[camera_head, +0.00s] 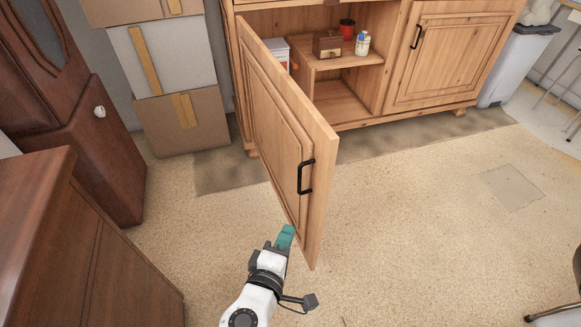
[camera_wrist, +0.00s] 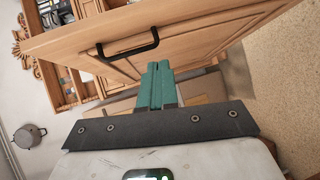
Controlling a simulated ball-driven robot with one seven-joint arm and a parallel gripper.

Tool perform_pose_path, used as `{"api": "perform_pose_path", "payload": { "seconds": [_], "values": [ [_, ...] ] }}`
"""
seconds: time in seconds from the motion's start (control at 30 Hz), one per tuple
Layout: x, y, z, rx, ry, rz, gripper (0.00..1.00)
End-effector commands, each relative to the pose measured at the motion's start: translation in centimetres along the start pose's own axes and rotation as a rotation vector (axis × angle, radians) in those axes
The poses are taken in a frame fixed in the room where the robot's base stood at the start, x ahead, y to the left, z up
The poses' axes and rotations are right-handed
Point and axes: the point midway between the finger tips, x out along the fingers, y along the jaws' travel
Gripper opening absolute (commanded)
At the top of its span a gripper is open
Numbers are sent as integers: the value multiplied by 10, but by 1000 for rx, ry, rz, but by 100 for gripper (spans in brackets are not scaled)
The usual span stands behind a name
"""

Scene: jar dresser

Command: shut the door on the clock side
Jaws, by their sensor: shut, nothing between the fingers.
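The open wooden cabinet door (camera_head: 275,125) with a black handle (camera_head: 306,177) is hinged at the left of the dresser (camera_head: 450,58) and swings far out over the floor. My gripper (camera_head: 287,230) has teal fingers, shut and empty, at the outer, handle-side face near the door's lower free corner. In the wrist view the shut fingers (camera_wrist: 157,68) point at the door face (camera_wrist: 190,30), close beside the handle (camera_wrist: 128,50); whether they touch it I cannot tell. No clock shows in either view.
Inside the open side are a red cup (camera_head: 347,28), a wooden box (camera_head: 327,46) and a small bottle (camera_head: 363,43). The dresser's right door (camera_head: 455,55) is shut. Stacked boxes (camera_head: 180,120) stand left; a brown cabinet (camera_head: 80,250) is nearer. Floor right of the door is clear.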

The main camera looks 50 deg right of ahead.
Motion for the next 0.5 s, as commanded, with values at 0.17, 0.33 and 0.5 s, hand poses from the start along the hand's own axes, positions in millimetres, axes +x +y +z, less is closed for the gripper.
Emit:
{"api": "perform_pose_path", "payload": {
  "seconds": [0.17, 0.33, 0.5],
  "values": [
    [-36, 38, -31, -35, 92, 174, 0],
    [-38, 43, -38, -41, 111, 216, 0],
    [-16, 47, -39, -40, 107, 214, 0]
  ]
}}
